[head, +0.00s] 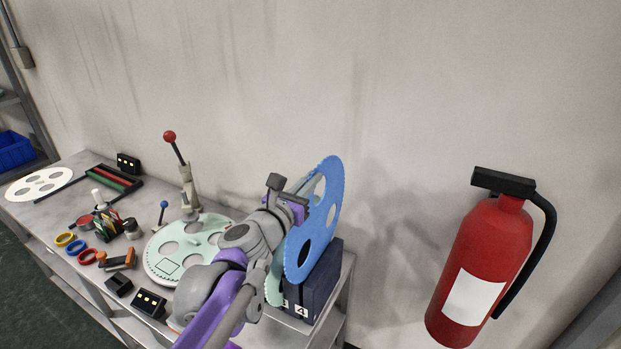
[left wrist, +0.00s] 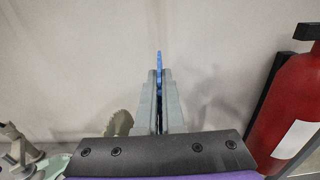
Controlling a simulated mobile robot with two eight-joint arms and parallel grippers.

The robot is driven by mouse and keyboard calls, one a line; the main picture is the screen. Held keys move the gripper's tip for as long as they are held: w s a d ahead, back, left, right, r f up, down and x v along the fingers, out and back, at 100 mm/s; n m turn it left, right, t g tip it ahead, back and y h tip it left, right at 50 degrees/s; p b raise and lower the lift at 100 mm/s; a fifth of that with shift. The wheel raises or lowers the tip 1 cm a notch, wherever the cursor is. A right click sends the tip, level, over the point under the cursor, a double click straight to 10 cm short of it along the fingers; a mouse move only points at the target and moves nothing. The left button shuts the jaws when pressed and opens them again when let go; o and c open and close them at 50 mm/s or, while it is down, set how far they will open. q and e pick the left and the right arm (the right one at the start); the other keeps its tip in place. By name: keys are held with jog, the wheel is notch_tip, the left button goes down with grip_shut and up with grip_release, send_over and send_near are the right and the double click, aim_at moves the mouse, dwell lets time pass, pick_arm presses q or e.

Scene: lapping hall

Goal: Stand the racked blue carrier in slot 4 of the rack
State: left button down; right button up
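The blue carrier (head: 335,200), a thin toothed disc with large holes, stands upright on edge above the dark rack (head: 326,285) at the table's right end. Its lower edge is close to the rack near the label 4; I cannot tell whether it is in that slot. My left gripper (head: 297,200) is closed on the carrier's rim. In the left wrist view the carrier's blue edge (left wrist: 159,60) shows between the two fingers (left wrist: 160,95). A pale green carrier (head: 275,283) stands in the rack left of the blue one, partly hidden by my arm. My right gripper is out of view.
A pale green round plate (head: 165,262) with holes and a red-knobbed lever (head: 178,150) stand left of my arm. Rings, bottles and small black boxes crowd the table's left. A red fire extinguisher (head: 480,265) hangs on the wall at right.

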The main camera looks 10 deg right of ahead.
aim_at(287, 260)
pick_arm(q)
jog(key=shift+f+b, duration=0.8)
jog(key=shift+f, duration=2.2)
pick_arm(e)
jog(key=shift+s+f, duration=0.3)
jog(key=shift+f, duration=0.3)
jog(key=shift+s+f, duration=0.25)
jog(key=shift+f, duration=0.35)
pick_arm(q)
jog(key=shift+f+b, duration=1.5)
jog(key=shift+f, duration=2.3)
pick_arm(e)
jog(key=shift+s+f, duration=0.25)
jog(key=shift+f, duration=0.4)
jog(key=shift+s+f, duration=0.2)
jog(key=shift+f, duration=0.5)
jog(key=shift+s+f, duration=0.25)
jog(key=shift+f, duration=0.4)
pick_arm(q)
jog(key=c, duration=1)
grip_release()
jog(key=shift+o, duration=0.2)
jog(key=v, duration=1.1)
jog(key=shift+w+b, duration=0.1)
jog(key=shift+b, duration=0.25)
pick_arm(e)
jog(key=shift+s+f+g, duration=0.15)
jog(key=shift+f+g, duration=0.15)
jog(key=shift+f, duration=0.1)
